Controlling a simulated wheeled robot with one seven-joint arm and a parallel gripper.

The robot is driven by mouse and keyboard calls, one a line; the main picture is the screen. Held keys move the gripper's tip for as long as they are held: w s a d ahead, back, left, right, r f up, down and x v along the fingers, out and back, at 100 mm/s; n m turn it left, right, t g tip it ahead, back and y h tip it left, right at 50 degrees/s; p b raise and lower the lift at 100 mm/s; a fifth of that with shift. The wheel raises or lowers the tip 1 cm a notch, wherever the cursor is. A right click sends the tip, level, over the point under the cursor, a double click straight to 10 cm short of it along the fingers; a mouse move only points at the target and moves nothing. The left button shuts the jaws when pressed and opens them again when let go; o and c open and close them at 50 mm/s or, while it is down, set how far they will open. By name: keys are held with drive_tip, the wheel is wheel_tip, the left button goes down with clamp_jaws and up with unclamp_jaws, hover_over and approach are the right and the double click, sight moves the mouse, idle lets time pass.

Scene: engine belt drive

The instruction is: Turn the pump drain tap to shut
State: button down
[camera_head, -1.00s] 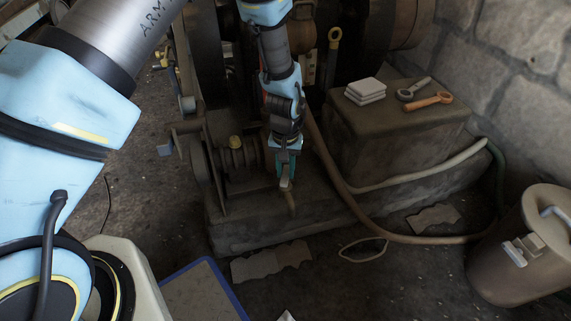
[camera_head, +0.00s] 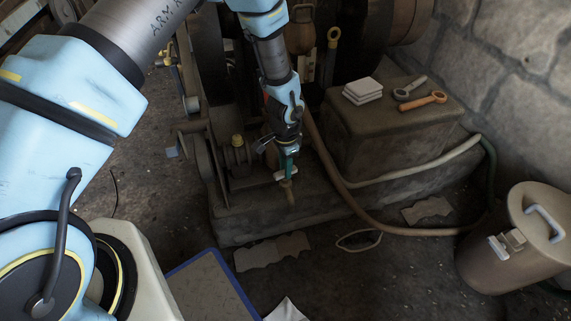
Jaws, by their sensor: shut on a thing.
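The pump drain tap (camera_head: 290,189) is a small brassy piece low at the front of the pump, above the edge of the stone plinth. My gripper (camera_head: 287,174) points down at it from above, with teal fingers shut on its handle. A pale bit at the fingertips sticks out to the left. The fingers hide most of the handle, so its exact angle is hard to tell. The pump (camera_head: 238,158), with a yellow cap on top, stands just left of my gripper.
A brown hose (camera_head: 345,197) curves close by on the right. A lidded bin (camera_head: 505,250) stands at the right. A blue-edged board (camera_head: 210,290) lies in front.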

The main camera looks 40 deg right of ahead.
drive_tip(key=shift+m+p, duration=0.4)
drive_tip(key=shift+m, duration=0.8)
drive_tip(key=c, duration=0.7)
unclamp_jaws()
wheel_tip(320, 180, up, 11)
drive_tip(key=shift+f+p, duration=0.1)
drive_tip(key=shift+p, duration=0.85)
